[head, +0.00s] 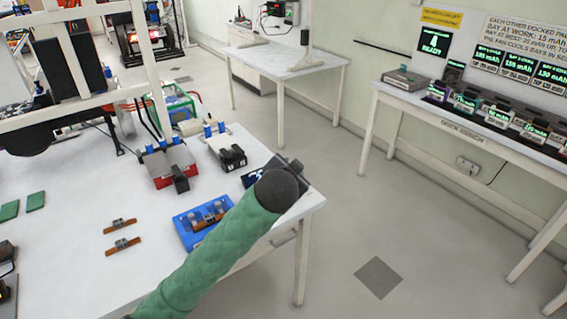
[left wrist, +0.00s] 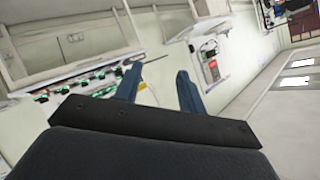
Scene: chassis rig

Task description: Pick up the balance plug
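I cannot single out the balance plug for certain. A small black plug-like piece (head: 180,180) sits at the front of a red-based grey unit (head: 170,160) with blue-topped cylinders on the white table. A blue tray (head: 187,234) holds a brown strip (head: 207,221) with grey fittings, partly beside my green-sleeved arm. In the left wrist view, my left gripper (left wrist: 157,77) has two dark blue fingers spread apart with nothing between them. It faces the wall and benches, tilted. In the head view the arm's dark joint hides what lies behind it. My right gripper is not in view.
Two brown strips (head: 122,246) with grey fittings and green pads (head: 35,201) lie on the white table (head: 75,270). A black block (head: 232,158) stands farther back. A dark display (head: 255,174) is partly hidden by my arm. Open floor (head: 340,200) separates this table from the dock bench (head: 475,130).

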